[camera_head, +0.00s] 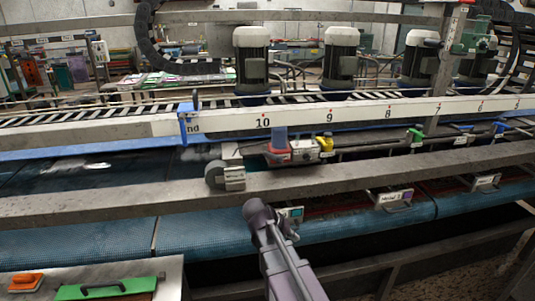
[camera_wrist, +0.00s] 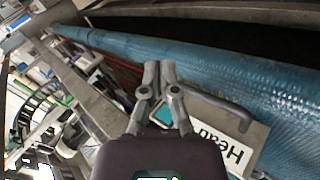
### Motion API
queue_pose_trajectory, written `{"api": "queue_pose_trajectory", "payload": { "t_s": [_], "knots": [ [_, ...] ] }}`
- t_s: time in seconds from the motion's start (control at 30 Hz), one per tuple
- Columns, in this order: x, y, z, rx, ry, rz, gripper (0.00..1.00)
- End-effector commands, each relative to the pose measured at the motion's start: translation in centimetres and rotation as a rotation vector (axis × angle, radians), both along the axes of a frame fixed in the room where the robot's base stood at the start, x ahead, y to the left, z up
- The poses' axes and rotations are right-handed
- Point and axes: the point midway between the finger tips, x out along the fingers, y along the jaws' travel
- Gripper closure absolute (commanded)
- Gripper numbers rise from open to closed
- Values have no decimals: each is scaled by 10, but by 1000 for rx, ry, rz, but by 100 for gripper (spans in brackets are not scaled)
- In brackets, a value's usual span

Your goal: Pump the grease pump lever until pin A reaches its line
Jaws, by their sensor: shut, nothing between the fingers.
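My gripper (camera_wrist: 158,68) is shut and empty in the wrist view. Its fingertips are together in front of a labelled box (camera_wrist: 232,138) with a teal panel and a grey bar handle; contact cannot be told. The label is partly cut off and reads something like "Heat". In the head view my arm reaches up from the bottom centre, and its fingertips cannot be made out. A red and grey unit (camera_head: 290,150) with a yellow part sits on the machine beyond my arm. I cannot tell whether it is the grease pump. No lever, pin A or line can be made out.
A grey beam (camera_head: 390,167) crosses between my arm and the red unit. Another labelled box (camera_head: 393,199) hangs to the right. A metal table (camera_head: 170,277) holds a green handled tool (camera_head: 105,289) and an orange one (camera_head: 25,282).

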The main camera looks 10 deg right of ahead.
Motion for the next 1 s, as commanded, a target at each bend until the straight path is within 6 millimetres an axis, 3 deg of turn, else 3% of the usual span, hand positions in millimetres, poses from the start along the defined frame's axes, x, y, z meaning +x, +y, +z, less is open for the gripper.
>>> {"api": "queue_pose_trajectory", "payload": {
  "t_s": [0.53, 1.0],
  "knots": [
    [70, 16, 80, -488, -292, -77, 100],
    [117, 75, 163, -859, -649, -73, 100]
  ]
}}
